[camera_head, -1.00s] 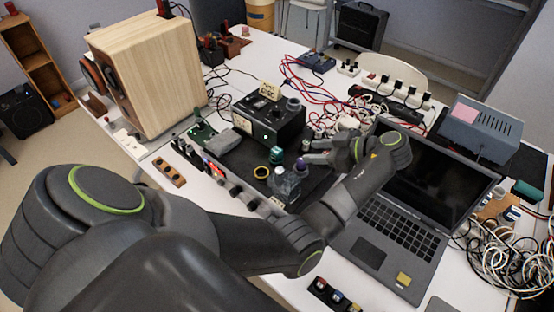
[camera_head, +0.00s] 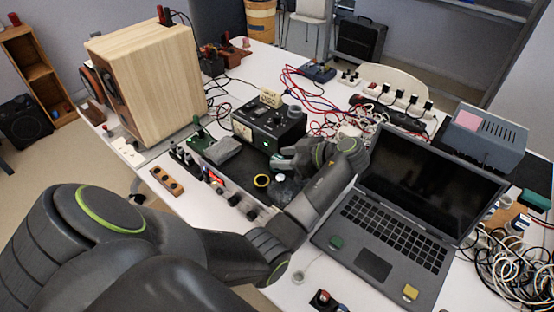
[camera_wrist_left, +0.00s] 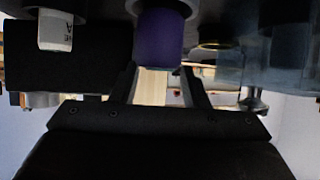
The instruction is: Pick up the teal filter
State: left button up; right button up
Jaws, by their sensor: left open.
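A small teal piece, which looks like the teal filter (camera_head: 276,161), stands on the black mat (camera_head: 236,177) in front of the black box with knobs. My left gripper (camera_head: 284,159) is open and low over the mat, its fingertips very close beside the teal piece. I cannot tell whether they touch. In the left wrist view, my left gripper (camera_wrist_left: 160,85) has its fingers apart, with a purple cylinder (camera_wrist_left: 161,38) beyond the gap. A white labelled cylinder (camera_wrist_left: 55,30) hangs into view at left. The teal piece is not clear there. My right gripper is out of view.
The black box (camera_head: 268,124) stands just behind the gripper. A yellow ring (camera_head: 262,181) and a clear bottle (camera_head: 283,190) are close in front. A wooden speaker (camera_head: 150,70) stands left.

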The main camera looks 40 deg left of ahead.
pick_arm(q)
jog(key=shift+a+f, duration=0.15)
jog(key=shift+a, duration=0.05)
jog(key=c, duration=0.8)
